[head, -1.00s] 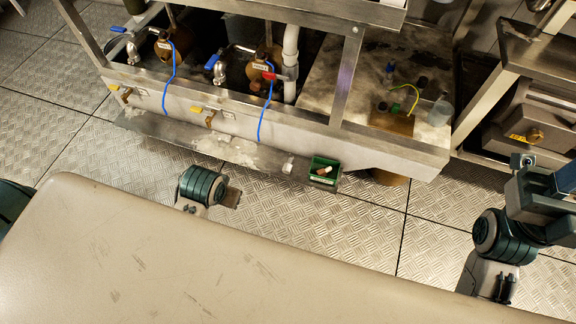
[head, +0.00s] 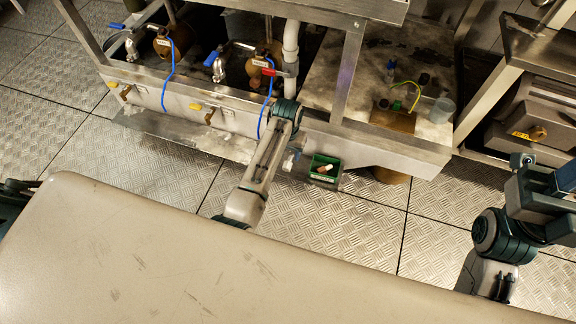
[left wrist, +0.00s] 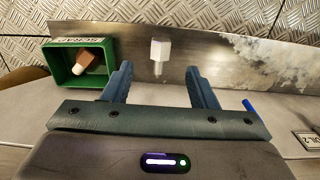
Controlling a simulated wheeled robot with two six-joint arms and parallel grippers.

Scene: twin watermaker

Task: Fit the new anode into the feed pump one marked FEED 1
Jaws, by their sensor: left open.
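A small pale metal piece with a block-shaped head and a thin stem, seemingly the new anode (left wrist: 160,50), is on the metal ledge (left wrist: 225,60). My left gripper (left wrist: 160,72) is open and empty, its two fingers on either side of the line to this piece, which lies just beyond the fingertips. In the head view my left wrist hangs over the ledge and mostly hides the gripper. Two bronze pumps (head: 163,43) (head: 258,64) with small tags stand in the frame behind; I cannot read which is FEED 1. My right arm is at the right edge, its fingers unclear.
A green box (head: 323,170) holding a brown-and-white piece sits at the ledge's right end; it also shows in the left wrist view (left wrist: 53,80). Blue cords (head: 172,75) hang over the trough. A white pipe (head: 290,50) stands right of the pumps. A grey bench top lies in front.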

